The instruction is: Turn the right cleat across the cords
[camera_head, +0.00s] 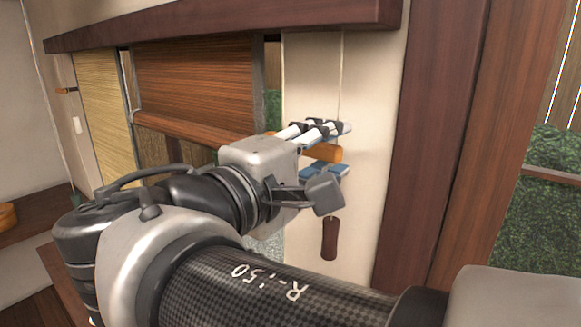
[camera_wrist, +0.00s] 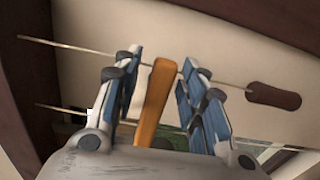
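The right cleat is an orange bar (camera_head: 325,152) on the pale wall post, lying about level in the head view. It also shows in the wrist view (camera_wrist: 157,100), between my gripper's fingers. My gripper (camera_head: 324,153) is open, with one finger above the cleat and one below in the head view; in the wrist view gaps show on both sides. A thin cord (camera_head: 341,80) hangs down the post and runs crosswise to the cleat. A brown pull (camera_head: 329,238) hangs below. Where cord and cleat cross is hidden by my fingers.
A rolled wooden blind (camera_head: 195,85) hangs behind my arm to the left. A dark wooden post (camera_head: 432,130) stands close to the right of the cleat. Another cleat (camera_head: 66,90) is on the far left wall, with a green pull (camera_head: 77,198) lower down.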

